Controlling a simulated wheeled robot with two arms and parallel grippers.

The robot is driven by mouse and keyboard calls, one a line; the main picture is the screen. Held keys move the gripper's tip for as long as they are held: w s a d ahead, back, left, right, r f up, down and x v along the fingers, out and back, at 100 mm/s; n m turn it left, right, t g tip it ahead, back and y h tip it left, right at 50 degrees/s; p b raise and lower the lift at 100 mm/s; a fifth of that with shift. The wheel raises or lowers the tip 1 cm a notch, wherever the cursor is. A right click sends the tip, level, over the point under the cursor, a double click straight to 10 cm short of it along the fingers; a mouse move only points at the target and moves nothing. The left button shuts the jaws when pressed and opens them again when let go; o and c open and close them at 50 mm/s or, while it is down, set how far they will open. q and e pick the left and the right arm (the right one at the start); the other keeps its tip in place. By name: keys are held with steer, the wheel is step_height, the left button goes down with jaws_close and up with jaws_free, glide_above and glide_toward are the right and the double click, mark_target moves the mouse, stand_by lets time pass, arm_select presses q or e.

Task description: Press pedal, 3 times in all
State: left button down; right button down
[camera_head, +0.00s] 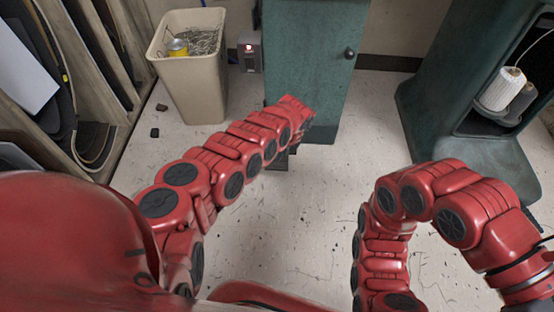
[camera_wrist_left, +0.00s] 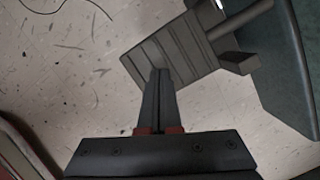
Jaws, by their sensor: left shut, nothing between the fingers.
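The pedal (camera_wrist_left: 185,48) is a dark grey ridged plate on the speckled floor in the left wrist view, beside the teal machine base. My left gripper (camera_wrist_left: 159,72) is shut and empty, with its fingertips overlapping the near edge of the pedal in that view. I cannot tell whether they touch it. In the head view my left arm reaches to the front of the teal cabinet (camera_head: 310,60), and a small dark part shows below its end, too hidden to make out. My right arm bends down at the right, and its gripper is out of view.
A beige bin (camera_head: 196,95) with scraps and a yellow can stands left of the cabinet. A teal stand (camera_head: 440,100) with a white thread spool (camera_head: 500,90) is at the right. Wooden racks (camera_head: 110,100) line the left. Bare floor (camera_head: 320,210) lies between my arms.

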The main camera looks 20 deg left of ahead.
mark_target(287, 164)
stand_by(0.3)
arm_select(q)
step_height(287, 164, down, 5)
steer(key=b, duration=0.4)
steer(key=shift+r, duration=0.2)
steer(key=shift+s, duration=0.1)
steer(key=shift+d+r, duration=0.2)
steer(key=shift+d, duration=0.05)
steer(key=d, duration=0.1)
steer(key=p, duration=0.1)
steer(key=d+r, duration=0.1)
steer(key=shift+s+d+p, duration=0.25)
steer(key=shift+d+p, duration=0.05)
steer(key=shift+f, duration=0.15)
